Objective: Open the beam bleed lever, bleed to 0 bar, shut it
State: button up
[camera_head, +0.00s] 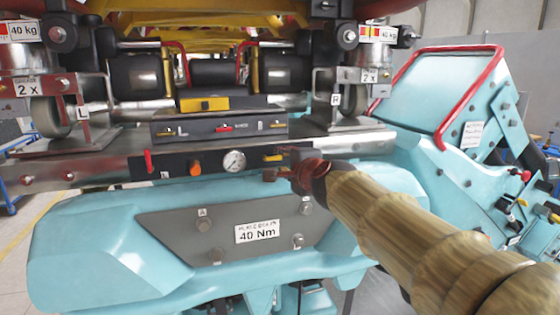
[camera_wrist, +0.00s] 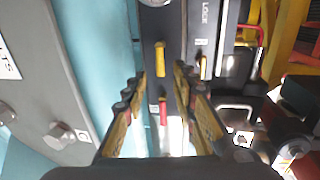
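The dark valve panel (camera_head: 215,164) runs along the beam front in the head view. It carries a red lever (camera_head: 148,161), an orange knob (camera_head: 195,167), a round gauge (camera_head: 233,161) and a yellow lever (camera_head: 274,157). The gauge reading is too small to tell. My gripper (camera_head: 283,172) is at the panel's right end. In the wrist view my gripper (camera_wrist: 160,76) has its fingers apart. The yellow lever (camera_wrist: 160,57) and another red lever (camera_wrist: 163,112) appear between them; contact is not visible. No readable label shows which lever is the beam bleed lever.
A grey box (camera_head: 215,127) with small levers sits above the panel. Below is the turquoise body with a 40 Nm plate (camera_head: 257,231). A turquoise frame with a red rail (camera_head: 470,98) stands at the right. Wheels and brackets flank the beam's top.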

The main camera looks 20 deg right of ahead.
jog(key=s+r, duration=0.1)
jog(key=s, duration=0.6)
jog(key=shift+r, duration=0.15)
jog(key=s+a+f+n+g+y, duration=0.1)
jog(key=s+a+f+n+g, duration=0.2)
jog(key=s+f+n, duration=0.35)
jog(key=s+a+f+n+g+y, duration=0.1)
jog(key=s+a+f+n+g, duration=0.2)
jog(key=s+f, duration=0.5)
jog(key=s+d+f+n+g+h, duration=0.2)
jog(key=s+f+n+g, duration=0.2)
jog(key=s+f+n, duration=0.4)
jog(key=s+f, duration=0.6)
jog(key=f, duration=0.1)
jog(key=shift+s+d+f+n, duration=0.2)
jog(key=shift+s+d+n, duration=0.15)
jog(key=shift+d, duration=0.05)
dwell(0.4)
